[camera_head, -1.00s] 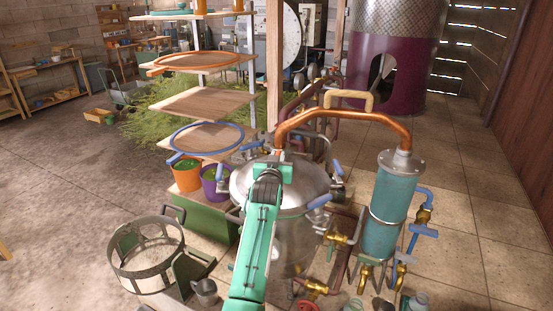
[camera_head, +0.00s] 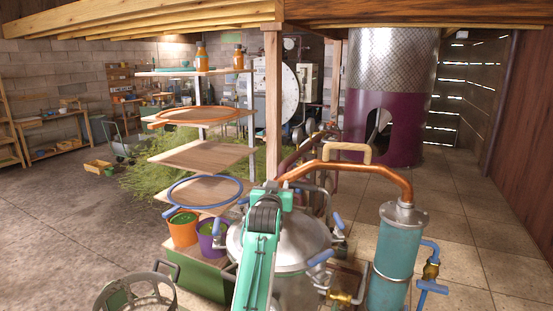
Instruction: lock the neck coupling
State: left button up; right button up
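The copper neck pipe (camera_head: 345,168) arches from above the still's domed steel lid (camera_head: 307,238) to the top of the teal condenser (camera_head: 397,245). A wooden handle (camera_head: 347,152) sits on the arch. The coupling at the pipe's left end is hidden behind my green arm, so its state cannot be seen. The arm, which looks like my left, rises from the bottom edge in front of the lid. Its gripper (camera_head: 274,197) is by the pipe's left end; its fingers are hidden, and I cannot tell whether it touches anything. My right gripper is out of view.
Blue-handled clamps (camera_head: 319,258) ring the lid. A shelf rack (camera_head: 199,158) and orange (camera_head: 183,229) and purple (camera_head: 211,242) buckets stand left. A mesh basket (camera_head: 136,293) is lower left. A blue-handled valve (camera_head: 431,286) is right of the condenser. Open floor (camera_head: 75,215) lies far left.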

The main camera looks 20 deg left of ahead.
pick_arm(q)
notch_tip(320, 180, up, 12)
jog(key=b, duration=0.2)
jog(key=shift+b, duration=0.35)
jog(key=shift+w, duration=0.1)
